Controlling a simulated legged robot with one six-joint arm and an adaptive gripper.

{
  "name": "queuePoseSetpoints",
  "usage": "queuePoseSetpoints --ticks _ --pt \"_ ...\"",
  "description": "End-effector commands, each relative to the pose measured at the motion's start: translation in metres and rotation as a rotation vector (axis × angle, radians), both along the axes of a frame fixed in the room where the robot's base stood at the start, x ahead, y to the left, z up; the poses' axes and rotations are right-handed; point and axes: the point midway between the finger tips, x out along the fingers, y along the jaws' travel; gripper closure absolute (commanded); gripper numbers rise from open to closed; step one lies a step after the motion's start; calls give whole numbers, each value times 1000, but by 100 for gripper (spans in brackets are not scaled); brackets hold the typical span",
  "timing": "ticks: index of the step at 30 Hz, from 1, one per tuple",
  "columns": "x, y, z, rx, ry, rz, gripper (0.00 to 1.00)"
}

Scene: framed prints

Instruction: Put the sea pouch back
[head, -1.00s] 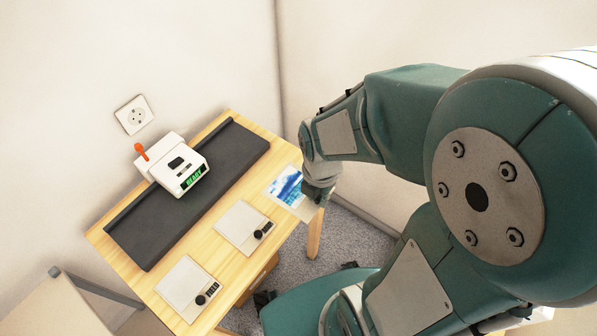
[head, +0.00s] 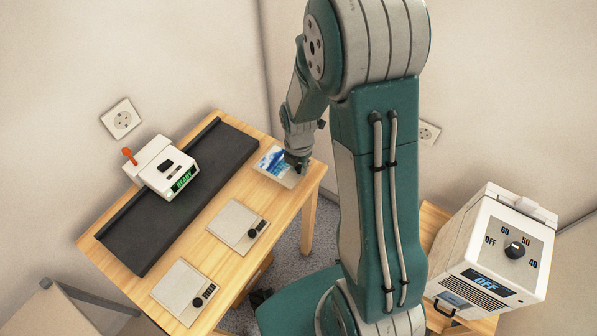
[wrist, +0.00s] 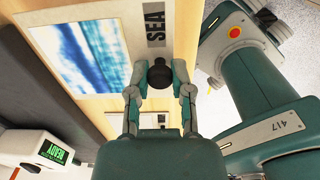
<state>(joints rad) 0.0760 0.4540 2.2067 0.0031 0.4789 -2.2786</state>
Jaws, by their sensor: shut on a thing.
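The sea pouch (head: 272,160) is a flat, pale piece with a blue-and-white sea picture. It is at the right end of the wooden table in the head view, in line with two blank pale pieces. In the wrist view its picture (wrist: 80,50) is at upper left, beside a grey SEA label. My gripper (head: 298,168) is at its right side. In the wrist view my gripper (wrist: 160,82) is shut on the pouch's round black knob (wrist: 159,72). I cannot tell whether the pouch touches the tabletop.
Two blank pieces with black knobs, a middle one (head: 235,222) and a front one (head: 180,290), lie on the table (head: 222,262). A white READY device (head: 165,168) with an orange lever stands on a dark mat (head: 135,240). A white dial box (head: 495,250) reading OFF stands at right.

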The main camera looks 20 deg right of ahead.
Motion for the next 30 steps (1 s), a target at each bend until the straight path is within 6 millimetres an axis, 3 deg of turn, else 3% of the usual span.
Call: queuePoseSetpoints --ticks 7,17,18,20,30 --pt "3 -1 -33 0 3 -1 100" --pt "4 -1 -36 0 0 0 100" --pt "4 -1 -36 0 0 0 63" --pt "4 -1 -36 0 0 0 37" --pt "4 -1 -36 0 0 0 37"
